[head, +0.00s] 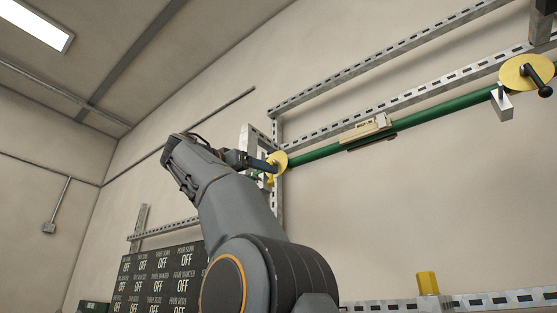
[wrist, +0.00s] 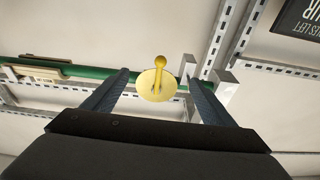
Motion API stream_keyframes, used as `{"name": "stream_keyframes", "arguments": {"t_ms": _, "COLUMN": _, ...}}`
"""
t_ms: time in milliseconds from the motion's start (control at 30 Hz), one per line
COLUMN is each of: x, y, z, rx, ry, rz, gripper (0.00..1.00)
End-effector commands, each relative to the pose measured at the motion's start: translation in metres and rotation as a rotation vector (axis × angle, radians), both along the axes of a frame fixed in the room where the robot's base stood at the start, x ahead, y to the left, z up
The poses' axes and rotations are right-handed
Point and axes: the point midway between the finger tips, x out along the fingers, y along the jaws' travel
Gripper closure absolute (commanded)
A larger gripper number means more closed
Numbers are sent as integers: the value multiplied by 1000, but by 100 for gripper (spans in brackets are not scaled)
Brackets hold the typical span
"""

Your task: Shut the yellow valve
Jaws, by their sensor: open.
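The yellow valve (wrist: 147,84) is a round yellow disc with a yellow knobbed handle, on a green pipe along the wall. In the wrist view it lies between the tips of my open gripper (wrist: 156,80), with a gap on both sides, and the knob points to the top of the picture. In the head view my gripper (head: 268,168) is at the valve (head: 281,158), at the pipe's left end, and partly hides it. I cannot tell from these views how far the fingers reach past the disc.
A second yellow disc with a black handle (head: 527,72) is at the pipe's upper right. A cream labelled block (head: 365,129) sits on the green pipe (head: 440,112). Slotted metal rails (head: 400,65) and a pale bracket (wrist: 228,92) are close to the valve.

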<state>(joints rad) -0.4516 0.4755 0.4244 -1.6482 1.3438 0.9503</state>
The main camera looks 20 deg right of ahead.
Motion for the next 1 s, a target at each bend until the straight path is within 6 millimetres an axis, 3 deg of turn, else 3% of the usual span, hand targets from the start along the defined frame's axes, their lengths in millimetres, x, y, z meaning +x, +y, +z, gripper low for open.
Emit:
{"name": "stream_keyframes", "arguments": {"t_ms": 700, "x": -36, "y": 55, "z": 0, "rx": 0, "ry": -1, "rz": 2, "gripper": 22}}
{"name": "stream_keyframes", "arguments": {"t_ms": 1000, "x": -44, "y": 66, "z": 0, "rx": 1, "ry": 1, "rz": 0, "gripper": 22}}
